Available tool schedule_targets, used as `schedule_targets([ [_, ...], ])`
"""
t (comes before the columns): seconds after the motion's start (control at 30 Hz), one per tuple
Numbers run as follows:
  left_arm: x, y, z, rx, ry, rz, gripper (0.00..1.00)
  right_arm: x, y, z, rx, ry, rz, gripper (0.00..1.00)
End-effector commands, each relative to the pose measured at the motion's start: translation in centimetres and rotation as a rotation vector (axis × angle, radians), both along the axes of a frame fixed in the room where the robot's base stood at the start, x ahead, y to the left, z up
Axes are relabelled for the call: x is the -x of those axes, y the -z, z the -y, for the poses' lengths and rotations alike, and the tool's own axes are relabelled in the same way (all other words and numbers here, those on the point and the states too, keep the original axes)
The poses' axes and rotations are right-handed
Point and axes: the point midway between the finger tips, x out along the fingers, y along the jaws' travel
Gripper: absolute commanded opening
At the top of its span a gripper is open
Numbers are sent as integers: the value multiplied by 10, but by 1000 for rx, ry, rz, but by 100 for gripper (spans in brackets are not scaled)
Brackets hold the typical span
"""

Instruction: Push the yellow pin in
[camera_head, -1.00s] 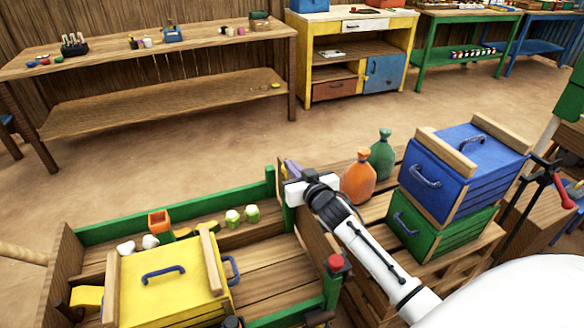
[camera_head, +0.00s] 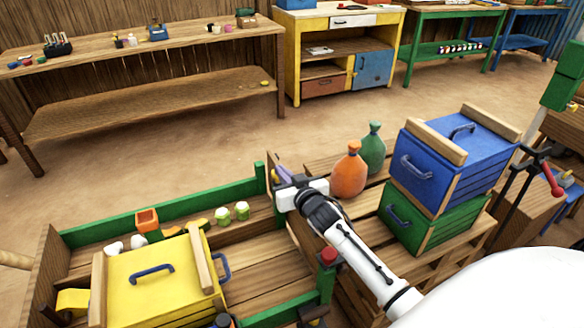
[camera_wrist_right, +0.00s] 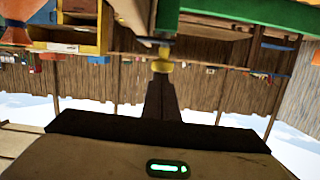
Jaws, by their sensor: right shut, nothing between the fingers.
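In the right wrist view a small yellow piece (camera_wrist_right: 162,67), which looks like the yellow pin, sits right at the tips of my dark fingers. I cannot tell whether the fingers touch the yellow piece. My right gripper (camera_head: 277,174) is shut and empty at the far right corner of the open wooden cart (camera_head: 163,218) with green rails. A purple piece (camera_head: 284,174) shows beside it in the head view. The yellow pin is not clear there, hidden by the gripper or too small. My left gripper is out of view.
A yellow crate (camera_head: 150,278) with small items behind it sits in the cart. To the right, a pallet holds an orange bottle (camera_head: 348,173), a green bottle (camera_head: 373,150) and a blue crate (camera_head: 452,165) on a green crate (camera_head: 412,222).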

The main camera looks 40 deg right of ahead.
Motion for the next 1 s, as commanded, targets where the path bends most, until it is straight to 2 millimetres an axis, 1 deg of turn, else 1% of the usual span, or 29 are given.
schedule_targets([
  [0.03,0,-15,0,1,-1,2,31,0,-14,-1,0,-1,1,0],
  [0.17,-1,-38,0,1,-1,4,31,-2,-43,-2,1,-5,11,0],
  [0.2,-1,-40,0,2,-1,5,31,1,-44,-4,2,-7,12,0],
  [0.23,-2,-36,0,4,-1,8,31,10,-38,-5,2,-8,10,0],
  [0.4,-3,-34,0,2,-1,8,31,46,-47,-13,2,-7,15,0],
  [0.5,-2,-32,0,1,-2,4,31,64,-51,-17,3,-7,16,0],
  [0.6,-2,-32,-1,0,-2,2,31,78,-55,-20,2,-6,16,0],
  [0.77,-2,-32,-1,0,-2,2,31,90,-59,-23,3,-7,18,0],
  [1.0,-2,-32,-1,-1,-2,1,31,93,-60,-24,3,-7,17,0],
])
